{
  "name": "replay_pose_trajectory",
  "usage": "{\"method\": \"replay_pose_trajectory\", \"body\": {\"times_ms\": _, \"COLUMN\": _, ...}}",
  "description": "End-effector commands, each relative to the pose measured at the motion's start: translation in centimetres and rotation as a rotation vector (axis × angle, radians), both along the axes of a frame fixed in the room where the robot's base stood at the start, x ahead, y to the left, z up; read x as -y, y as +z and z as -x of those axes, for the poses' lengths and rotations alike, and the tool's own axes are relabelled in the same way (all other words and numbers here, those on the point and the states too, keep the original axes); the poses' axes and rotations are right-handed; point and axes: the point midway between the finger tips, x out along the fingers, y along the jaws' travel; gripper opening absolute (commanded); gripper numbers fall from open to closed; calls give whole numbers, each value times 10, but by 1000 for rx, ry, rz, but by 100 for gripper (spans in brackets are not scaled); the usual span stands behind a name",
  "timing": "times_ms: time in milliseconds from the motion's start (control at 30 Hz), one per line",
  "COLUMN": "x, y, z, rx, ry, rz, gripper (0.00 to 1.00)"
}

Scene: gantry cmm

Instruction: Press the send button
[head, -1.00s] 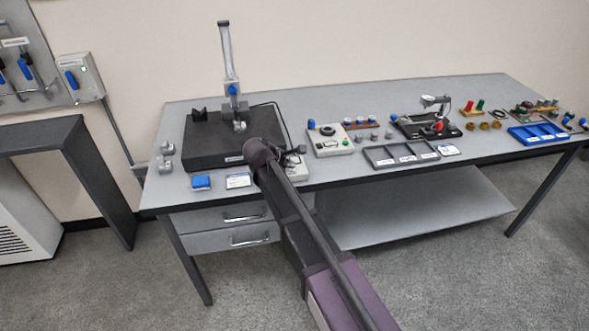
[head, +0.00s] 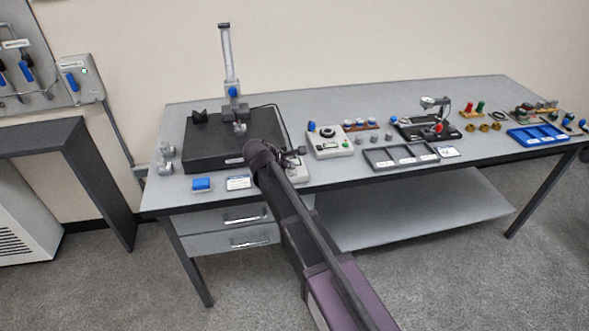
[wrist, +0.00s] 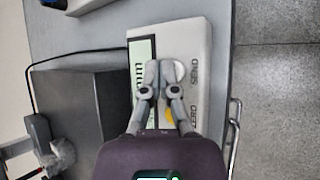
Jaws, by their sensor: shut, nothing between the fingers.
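The readout box (wrist: 200,40) is a pale case with a greenish display (wrist: 143,52) marked "mm". Its round white button (wrist: 179,71) has the label SEND beside it, and a yellow button (wrist: 169,116) has the label ZERO. My gripper (wrist: 159,65) is shut and empty over the box. In the wrist view its fingertips overlap the left edge of the send button and hide part of it; I cannot tell whether they touch it. In the head view my gripper (head: 298,151) is over the box (head: 304,171), which my arm partly covers.
A dark granite plate (head: 205,142) with a height stand (head: 229,65) lies left of the box. A control box (head: 330,149) stands to the right.

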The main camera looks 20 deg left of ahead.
Motion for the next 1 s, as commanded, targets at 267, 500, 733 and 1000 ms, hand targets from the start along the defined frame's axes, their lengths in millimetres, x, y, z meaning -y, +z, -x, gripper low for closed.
{"method": "replay_pose_trajectory", "body": {"times_ms": 267, "x": 0, "y": 10, "z": 0, "rx": 0, "ry": 0, "rz": 0, "gripper": 0}}
{"method": "replay_pose_trajectory", "body": {"times_ms": 500, "x": 0, "y": 10, "z": 0, "rx": 0, "ry": 0, "rz": 0, "gripper": 0}}
{"method": "replay_pose_trajectory", "body": {"times_ms": 733, "x": 0, "y": 14, "z": 0, "rx": 0, "ry": 0, "rz": 0, "gripper": 0}}
{"method": "replay_pose_trajectory", "body": {"times_ms": 1000, "x": 0, "y": 33, "z": 0, "rx": 0, "ry": 0, "rz": 0, "gripper": 0}}
